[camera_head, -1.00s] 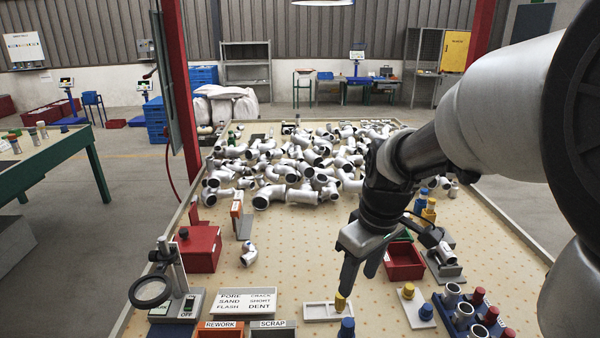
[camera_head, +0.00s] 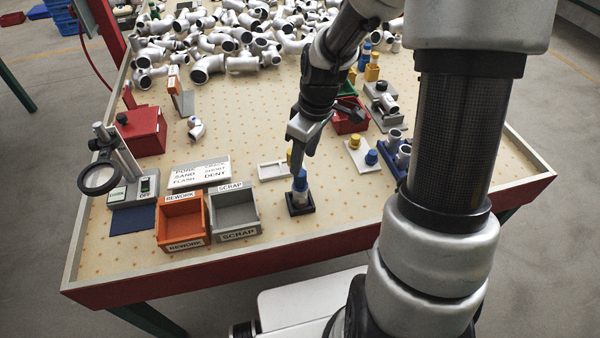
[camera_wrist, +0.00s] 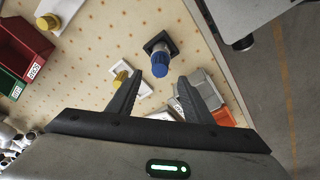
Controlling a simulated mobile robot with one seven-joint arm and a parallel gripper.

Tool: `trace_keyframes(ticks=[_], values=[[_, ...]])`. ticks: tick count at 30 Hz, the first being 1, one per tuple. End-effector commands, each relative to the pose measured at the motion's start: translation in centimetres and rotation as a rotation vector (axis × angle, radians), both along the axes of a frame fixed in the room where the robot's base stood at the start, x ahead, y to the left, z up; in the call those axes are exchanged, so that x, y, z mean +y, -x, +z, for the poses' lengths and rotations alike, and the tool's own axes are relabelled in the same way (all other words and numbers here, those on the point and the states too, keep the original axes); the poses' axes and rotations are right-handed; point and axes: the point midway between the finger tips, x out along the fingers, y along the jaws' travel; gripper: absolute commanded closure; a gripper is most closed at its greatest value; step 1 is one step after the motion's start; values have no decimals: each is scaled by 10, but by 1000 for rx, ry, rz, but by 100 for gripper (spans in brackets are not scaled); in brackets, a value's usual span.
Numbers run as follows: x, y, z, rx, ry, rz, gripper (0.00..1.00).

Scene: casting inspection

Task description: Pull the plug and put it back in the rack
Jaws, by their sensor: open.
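A blue plug (camera_head: 300,184) sits on top of a grey metal part that stands upright in a black square holder (camera_head: 300,209) near the table's front edge. In the wrist view the blue plug (camera_wrist: 160,67) lies just beyond the fingertips, roughly midway between them. My gripper (camera_head: 302,163) is open, empty and pointing down close above the plug; whether it touches cannot be told. It also shows in the wrist view (camera_wrist: 159,80). A blue rack (camera_head: 396,168) with grey tubular parts stands to the right, partly hidden by my arm.
Left of the holder are a grey SCRAP bin (camera_head: 234,228) and an orange REWORK bin (camera_head: 181,236). A white tray (camera_head: 270,172) lies behind the holder. A white plate (camera_head: 362,166) with a blue and a yellow plug is to the right. Castings pile up at the back.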

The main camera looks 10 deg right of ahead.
Motion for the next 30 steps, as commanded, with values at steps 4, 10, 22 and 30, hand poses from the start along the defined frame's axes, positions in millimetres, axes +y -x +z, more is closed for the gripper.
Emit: trace_keyframes(ticks=[4,10,22,30], values=[[4,-2,-31,5,-1,2,54],[6,-6,-59,3,0,0,54],[8,-8,-72,-2,1,0,54],[7,-8,-72,-1,1,0,84]])
